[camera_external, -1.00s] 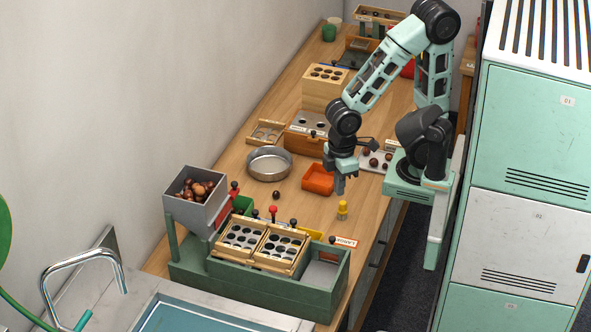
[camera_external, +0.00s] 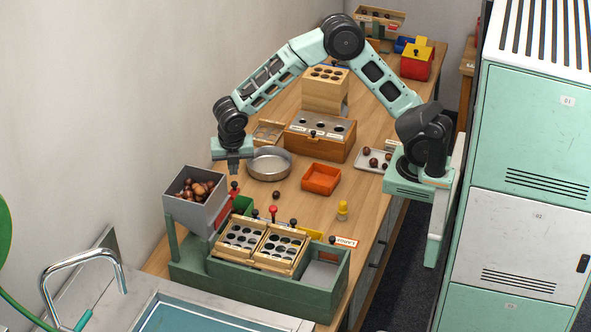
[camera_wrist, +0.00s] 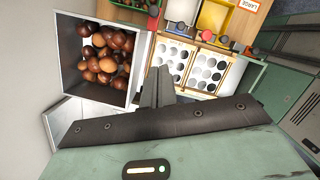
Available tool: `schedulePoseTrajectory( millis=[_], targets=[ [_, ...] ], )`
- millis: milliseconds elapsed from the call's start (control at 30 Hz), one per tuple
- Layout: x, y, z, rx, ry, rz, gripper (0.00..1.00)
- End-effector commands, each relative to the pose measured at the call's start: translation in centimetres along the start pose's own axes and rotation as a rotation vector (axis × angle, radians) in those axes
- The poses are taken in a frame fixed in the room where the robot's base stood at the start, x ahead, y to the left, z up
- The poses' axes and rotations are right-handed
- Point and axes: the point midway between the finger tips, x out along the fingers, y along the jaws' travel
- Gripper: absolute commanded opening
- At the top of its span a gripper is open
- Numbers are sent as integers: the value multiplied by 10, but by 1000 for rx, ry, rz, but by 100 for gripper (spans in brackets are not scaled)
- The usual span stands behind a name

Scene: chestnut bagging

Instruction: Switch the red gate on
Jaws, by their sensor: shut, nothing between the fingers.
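The red gate (camera_external: 224,217) is a red plate at the right side of the grey chestnut hopper (camera_external: 186,215). A dark-topped knob (camera_external: 234,186) stands by its upper end. In the wrist view a reddish-dark knob (camera_wrist: 153,10) shows at the top edge, right of the hopper (camera_wrist: 66,58). My gripper (camera_external: 234,172) is shut and empty, above the knob in the external view; any contact is not visible. In the wrist view the closed fingers (camera_wrist: 158,76) point between the hopper and the sorting trays.
Two wooden-framed sorting trays (camera_external: 259,247) sit in the green machine (camera_external: 265,284). A round metal pan (camera_external: 269,175) and an orange tray (camera_external: 321,190) lie behind on the table.

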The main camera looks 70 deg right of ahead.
Motion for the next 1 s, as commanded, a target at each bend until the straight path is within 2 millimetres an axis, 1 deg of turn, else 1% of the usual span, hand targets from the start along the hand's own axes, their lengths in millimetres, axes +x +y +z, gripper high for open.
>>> schedulePoseTrajectory(
  millis=[233, 367, 467, 567, 800, 867, 1000],
  targets=[
    [0, 0, 0, 2, 1, 0, 0],
    [6, -1, 0, 3, 1, -3, 0],
    [18, -1, 0, 3, 1, -5, 0],
    [37, -2, 0, 2, 1, -6, 0],
    [86, -2, 0, 2, 1, -6, 0],
    [98, -2, -1, 2, 2, -6, 0],
    [106, -1, 20, 7, 1, -2, 0]
  ],
)
